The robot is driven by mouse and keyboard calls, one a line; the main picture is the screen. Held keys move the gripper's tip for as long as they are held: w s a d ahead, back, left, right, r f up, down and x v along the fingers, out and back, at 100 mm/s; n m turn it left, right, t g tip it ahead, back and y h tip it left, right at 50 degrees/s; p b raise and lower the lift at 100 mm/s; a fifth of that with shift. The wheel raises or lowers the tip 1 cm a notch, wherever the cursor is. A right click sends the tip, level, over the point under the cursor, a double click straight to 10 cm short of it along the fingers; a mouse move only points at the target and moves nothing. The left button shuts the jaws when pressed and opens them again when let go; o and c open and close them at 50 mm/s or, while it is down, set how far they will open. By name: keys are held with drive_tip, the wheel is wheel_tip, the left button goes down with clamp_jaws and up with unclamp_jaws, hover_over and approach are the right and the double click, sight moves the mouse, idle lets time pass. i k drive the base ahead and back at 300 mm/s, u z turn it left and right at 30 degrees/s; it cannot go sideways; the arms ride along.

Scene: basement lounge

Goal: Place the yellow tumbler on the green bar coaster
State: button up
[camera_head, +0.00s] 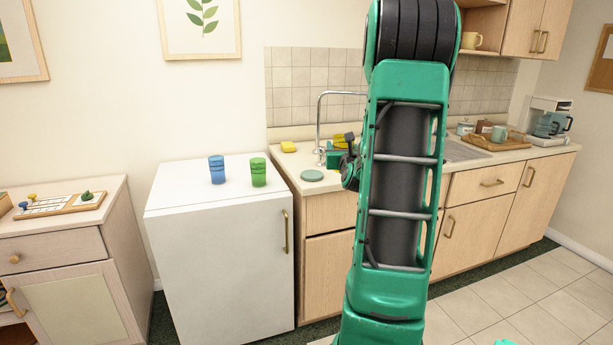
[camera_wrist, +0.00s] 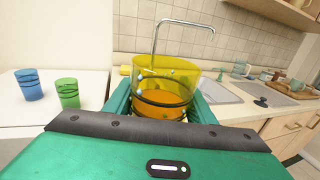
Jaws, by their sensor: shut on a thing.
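The yellow tumbler (camera_wrist: 166,85) is upright between the two fingers of my gripper (camera_wrist: 160,98), which is shut on it. In the head view a bit of yellow, likely the tumbler (camera_head: 340,141), shows beside my gripper (camera_head: 338,160), mostly hidden by my arm. The green bar coaster (camera_head: 312,175) is a pale round disc on the counter near its left front corner. My gripper appears to the right of the coaster and above the counter. The coaster is not visible in the wrist view.
A blue tumbler (camera_head: 217,169) and a green tumbler (camera_head: 258,172) stand on the white fridge (camera_head: 185,200). A tall faucet (camera_head: 319,120) rises behind the coaster, near a yellow sponge (camera_head: 288,146). The sink (camera_head: 465,152) and a wooden tray (camera_head: 480,143) are further right.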

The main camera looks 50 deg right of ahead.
sight(312, 174)
drive_tip(key=u, duration=0.05)
drive_tip(key=i, duration=0.85)
drive_tip(key=z, duration=0.45)
